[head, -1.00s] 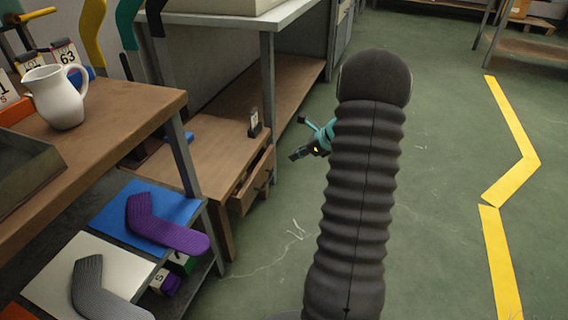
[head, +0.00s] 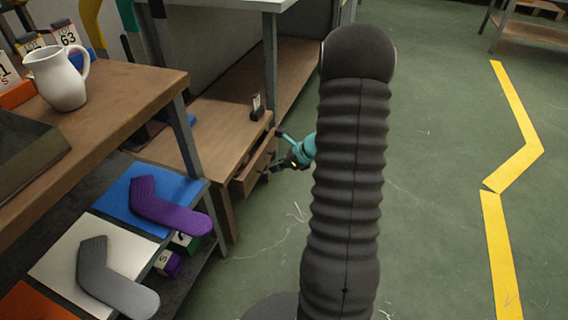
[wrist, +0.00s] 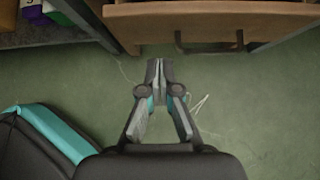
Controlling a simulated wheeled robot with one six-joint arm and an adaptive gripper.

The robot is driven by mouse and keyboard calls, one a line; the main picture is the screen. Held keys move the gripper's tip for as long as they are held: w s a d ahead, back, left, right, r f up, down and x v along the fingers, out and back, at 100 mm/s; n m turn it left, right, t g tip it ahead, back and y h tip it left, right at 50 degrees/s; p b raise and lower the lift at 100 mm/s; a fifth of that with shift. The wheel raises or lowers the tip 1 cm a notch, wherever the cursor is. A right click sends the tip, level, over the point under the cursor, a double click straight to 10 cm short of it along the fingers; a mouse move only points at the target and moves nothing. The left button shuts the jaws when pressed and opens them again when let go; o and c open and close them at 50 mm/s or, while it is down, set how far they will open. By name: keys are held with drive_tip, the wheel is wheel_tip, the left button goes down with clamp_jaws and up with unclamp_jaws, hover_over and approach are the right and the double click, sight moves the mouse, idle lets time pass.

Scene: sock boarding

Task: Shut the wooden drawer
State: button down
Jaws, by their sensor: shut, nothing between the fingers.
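The wooden drawer (head: 252,172) sits under the low brown table (head: 212,130) in the head view, with its front standing out a little from the table. My gripper (head: 275,167) is close to the drawer front in the head view. In the wrist view my gripper (wrist: 158,68) is shut and empty, its tips just below the drawer front near the left handle part. I cannot tell whether they touch it.
A small dark label holder (head: 257,106) stands on the low table. Left is a rack with a purple sock form (head: 170,205) and a grey one (head: 110,280). A white pitcher (head: 58,78) stands on the upper table. Green floor (head: 430,200) is clear at right.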

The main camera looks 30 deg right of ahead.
sight(253, 169)
drive_tip(key=w+a, duration=0.1)
drive_tip(key=w+a+f, duration=0.2)
drive_tip(key=shift+w, duration=0.35)
drive_tip(key=shift+w+a, duration=0.35)
drive_tip(key=shift+w, duration=0.15)
drive_tip(key=shift+w, duration=0.15)
